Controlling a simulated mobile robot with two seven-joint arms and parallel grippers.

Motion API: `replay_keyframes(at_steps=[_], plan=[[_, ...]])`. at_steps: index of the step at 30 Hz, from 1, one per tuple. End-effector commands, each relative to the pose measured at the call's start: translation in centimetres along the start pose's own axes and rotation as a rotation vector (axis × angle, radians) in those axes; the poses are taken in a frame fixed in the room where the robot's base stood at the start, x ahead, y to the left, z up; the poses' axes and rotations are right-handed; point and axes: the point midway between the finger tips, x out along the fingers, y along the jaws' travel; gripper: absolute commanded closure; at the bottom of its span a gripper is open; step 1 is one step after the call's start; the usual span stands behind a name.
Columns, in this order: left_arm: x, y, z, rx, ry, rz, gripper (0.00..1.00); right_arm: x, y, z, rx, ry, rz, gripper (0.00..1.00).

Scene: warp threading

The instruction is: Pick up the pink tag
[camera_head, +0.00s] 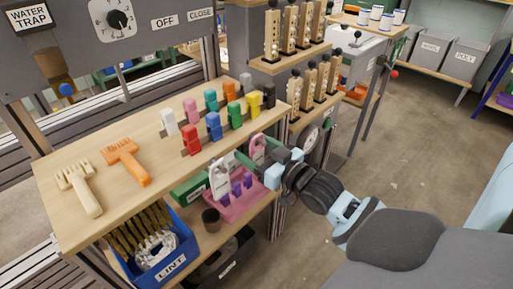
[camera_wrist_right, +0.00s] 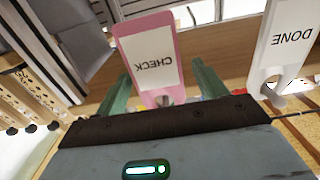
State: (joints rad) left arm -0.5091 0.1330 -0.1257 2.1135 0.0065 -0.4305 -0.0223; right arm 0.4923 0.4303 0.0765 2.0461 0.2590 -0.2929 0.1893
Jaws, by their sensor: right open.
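The pink tag (camera_head: 258,146) stands near the edge of the wooden bench in the head view, partly covered by my right gripper. In the right wrist view the pink tag (camera_wrist_right: 150,62) shows a white label reading CHECK, upside down. My right gripper (camera_head: 252,160) is open, with its green fingers on either side of the tag's lower part in the right wrist view (camera_wrist_right: 163,88). Whether they touch it I cannot tell. A white tag (camera_wrist_right: 290,45) reading DONE is just to the right there; in the head view it is left of the gripper (camera_head: 219,178). My left gripper is not in view.
A pink holder (camera_head: 228,212) with purple parts sits below the tags. Coloured blocks, including a red one (camera_head: 190,140), stand on the bench. An orange brush (camera_head: 127,161) and a blue LINT bin (camera_head: 178,243) are left. Open floor lies right.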

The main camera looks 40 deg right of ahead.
Motion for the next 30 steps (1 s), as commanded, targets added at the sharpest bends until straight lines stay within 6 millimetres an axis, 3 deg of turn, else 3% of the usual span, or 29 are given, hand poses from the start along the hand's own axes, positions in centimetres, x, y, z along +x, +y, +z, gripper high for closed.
replay_keyframes(at_steps=[5,14,24,30], plan=[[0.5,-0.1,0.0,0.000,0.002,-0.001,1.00,1.5,0.0,0.1,0.000,0.000,0.000,0.29],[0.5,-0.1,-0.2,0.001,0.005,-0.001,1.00,1.7,0.0,0.1,0.000,-0.001,0.000,0.30],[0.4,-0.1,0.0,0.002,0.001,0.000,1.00,1.6,0.0,0.0,0.000,-0.001,0.000,0.75],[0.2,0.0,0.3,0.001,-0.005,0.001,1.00,1.6,0.0,0.0,0.000,0.000,0.000,0.77]])
